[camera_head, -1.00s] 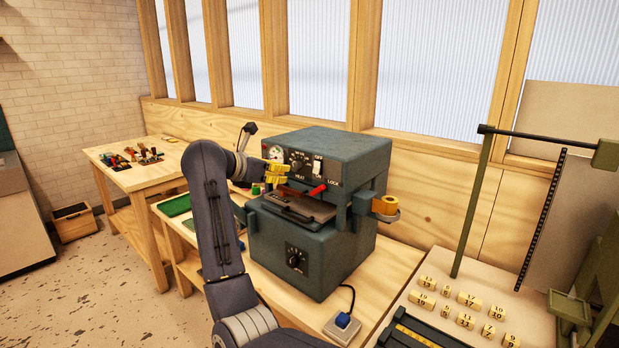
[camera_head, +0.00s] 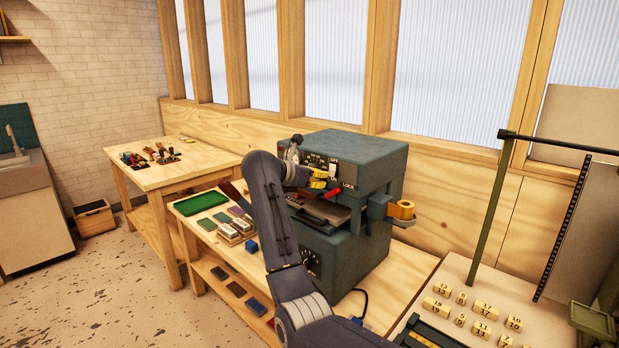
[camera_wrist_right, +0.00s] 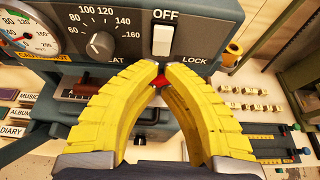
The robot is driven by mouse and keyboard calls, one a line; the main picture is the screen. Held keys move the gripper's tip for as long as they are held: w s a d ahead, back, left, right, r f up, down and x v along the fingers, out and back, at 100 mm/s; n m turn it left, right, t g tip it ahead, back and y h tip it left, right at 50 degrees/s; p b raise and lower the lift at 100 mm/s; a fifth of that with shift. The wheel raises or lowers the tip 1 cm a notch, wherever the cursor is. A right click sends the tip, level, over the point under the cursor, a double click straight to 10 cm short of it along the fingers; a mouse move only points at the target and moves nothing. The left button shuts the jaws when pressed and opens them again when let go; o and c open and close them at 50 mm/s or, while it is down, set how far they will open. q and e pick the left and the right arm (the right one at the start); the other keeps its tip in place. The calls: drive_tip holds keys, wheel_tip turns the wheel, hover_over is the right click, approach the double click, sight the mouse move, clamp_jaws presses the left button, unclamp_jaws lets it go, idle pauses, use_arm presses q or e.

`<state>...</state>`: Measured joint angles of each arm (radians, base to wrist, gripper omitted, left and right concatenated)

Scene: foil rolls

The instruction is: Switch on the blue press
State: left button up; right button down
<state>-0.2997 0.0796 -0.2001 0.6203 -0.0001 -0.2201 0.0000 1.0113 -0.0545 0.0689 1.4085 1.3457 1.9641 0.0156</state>
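The blue press (camera_head: 375,155) stands on the wooden bench, its control panel facing me. In the right wrist view, its white rocker switch (camera_wrist_right: 163,40) sits under the word OFF, right of the temperature dial (camera_wrist_right: 100,45). My right gripper (camera_head: 327,180) is in front of the panel, just below the switch. In the right wrist view its yellow fingers (camera_wrist_right: 161,68) are drawn together at the tips, just under the switch, with nothing held between them. Whether they touch the panel is unclear. My left gripper is not in view.
A red-handled lever (camera_head: 333,193) marked LOCK sticks out below the panel, close to my right fingers. A gold foil roll (camera_head: 402,209) sits on the press's right side. A green tray (camera_head: 200,203) and several blocks lie to the left. Numbered yellow blocks (camera_head: 485,308) lie right.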

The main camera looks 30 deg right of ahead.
sight(332, 170)
drive_tip(key=shift+x, duration=1.8)
